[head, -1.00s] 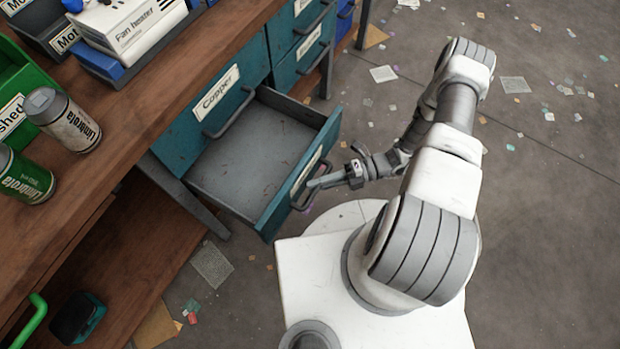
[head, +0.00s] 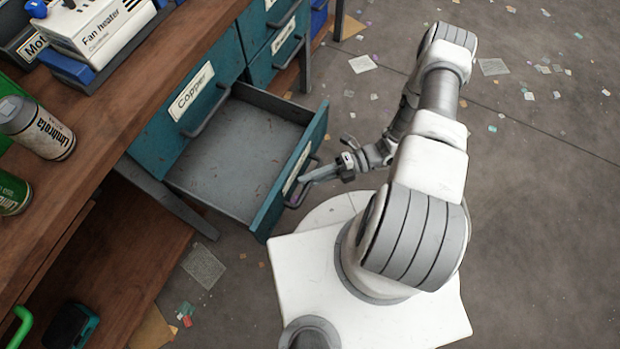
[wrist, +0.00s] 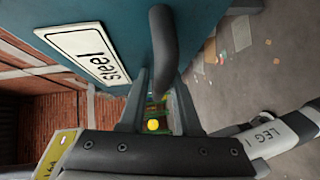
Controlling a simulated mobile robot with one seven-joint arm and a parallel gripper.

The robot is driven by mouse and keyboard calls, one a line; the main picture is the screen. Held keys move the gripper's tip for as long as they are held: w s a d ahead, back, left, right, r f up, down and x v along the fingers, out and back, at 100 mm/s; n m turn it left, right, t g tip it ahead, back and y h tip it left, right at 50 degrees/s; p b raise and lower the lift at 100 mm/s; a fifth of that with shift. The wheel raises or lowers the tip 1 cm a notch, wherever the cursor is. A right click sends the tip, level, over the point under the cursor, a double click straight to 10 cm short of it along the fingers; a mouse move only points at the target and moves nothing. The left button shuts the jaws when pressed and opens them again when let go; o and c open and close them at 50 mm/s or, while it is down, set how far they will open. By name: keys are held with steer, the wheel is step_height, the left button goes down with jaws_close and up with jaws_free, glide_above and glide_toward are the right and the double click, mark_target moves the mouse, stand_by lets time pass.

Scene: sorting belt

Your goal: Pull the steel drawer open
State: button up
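The steel drawer (head: 222,168) stands well open under the drawer labelled Copper, and its grey inside looks empty. In the wrist view its teal front (wrist: 125,25) carries a white label reading "steel" (wrist: 88,55). Its dark bar handle (wrist: 163,40) runs down between the two fingers of my gripper (wrist: 160,85), which close on it from both sides. In the head view my gripper (head: 305,176) is at the drawer's front, at the handle (head: 297,193). The exact finger contact is too small to see there.
The closed Copper drawer (head: 195,95) is just above. The wooden bench top (head: 125,95) bears a fan heater box (head: 95,35) and Umbrota cans (head: 40,130). A lower shelf (head: 135,240) lies below. The floor to the right is open, with scattered paper scraps.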

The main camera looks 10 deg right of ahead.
stand_by(0.3)
steer(key=w+d+r, duration=0.1)
steer(key=d+r, duration=0.1)
steer(key=d, duration=1.5)
steer(key=shift+w+r+p, duration=0.2)
steer(key=shift+r+p, duration=0.1)
steer(key=shift+p, duration=0.1)
steer(key=shift+w+d, duration=0.1)
